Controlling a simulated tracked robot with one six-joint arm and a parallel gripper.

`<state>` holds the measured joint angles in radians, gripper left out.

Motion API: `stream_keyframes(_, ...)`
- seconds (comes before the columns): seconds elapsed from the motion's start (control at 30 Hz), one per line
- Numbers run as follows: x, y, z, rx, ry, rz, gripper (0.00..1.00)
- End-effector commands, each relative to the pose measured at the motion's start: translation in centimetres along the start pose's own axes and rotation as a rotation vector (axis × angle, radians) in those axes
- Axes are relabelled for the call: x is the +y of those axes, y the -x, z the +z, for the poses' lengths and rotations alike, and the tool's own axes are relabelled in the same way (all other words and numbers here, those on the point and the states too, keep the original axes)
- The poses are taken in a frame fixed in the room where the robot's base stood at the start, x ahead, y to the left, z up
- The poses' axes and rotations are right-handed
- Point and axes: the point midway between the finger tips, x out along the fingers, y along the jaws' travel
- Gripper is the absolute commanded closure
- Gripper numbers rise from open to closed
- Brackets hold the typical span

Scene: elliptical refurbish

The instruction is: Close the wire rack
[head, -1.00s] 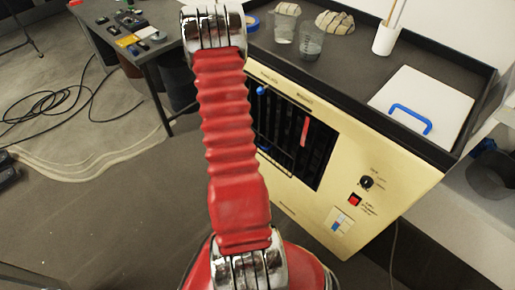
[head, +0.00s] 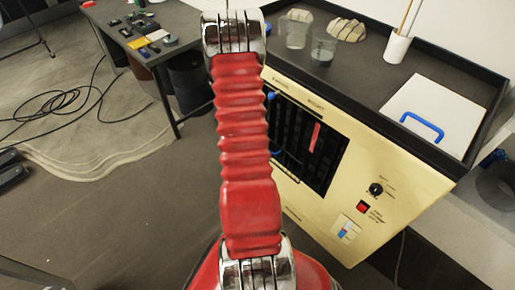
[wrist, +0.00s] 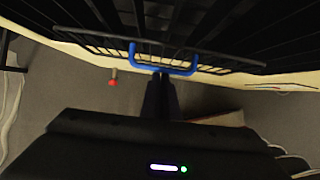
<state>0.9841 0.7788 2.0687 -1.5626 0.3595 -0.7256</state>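The wire rack (wrist: 110,46) is a black grid with a blue U-shaped handle (wrist: 162,70) at its front edge, spread across the top of the wrist view. In the head view the dark rack opening (head: 318,165) of the cream machine is partly hidden by my red arm. My gripper (wrist: 161,76) shows as a narrow black shape with its tip at the middle of the handle bar. It touches or nearly touches the bar. The fingers overlap in this view, so their gap and any grasp cannot be made out.
The cream machine (head: 405,205) has a knob and a red switch at right. Its dark top carries beakers, a white cup (head: 396,48) and a white board (head: 440,105) with a blue handle. A side table (head: 160,40) with small items stands at left. Black cables (head: 60,105) lie on the floor.

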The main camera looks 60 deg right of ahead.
Motion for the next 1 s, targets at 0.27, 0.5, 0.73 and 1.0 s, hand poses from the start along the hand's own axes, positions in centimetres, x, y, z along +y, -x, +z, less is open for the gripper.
stream_keyframes(0.27,0.3,1.2,1.3,-0.043,-0.015,0.001,1.00)
stream_keyframes(0.5,0.1,2.6,-2.7,-0.010,0.001,0.002,1.00)
stream_keyframes(0.73,-0.1,3.9,-0.7,-0.007,-0.004,0.001,1.00)
stream_keyframes(1.0,-0.1,5.5,1.7,-0.005,-0.003,0.000,1.00)
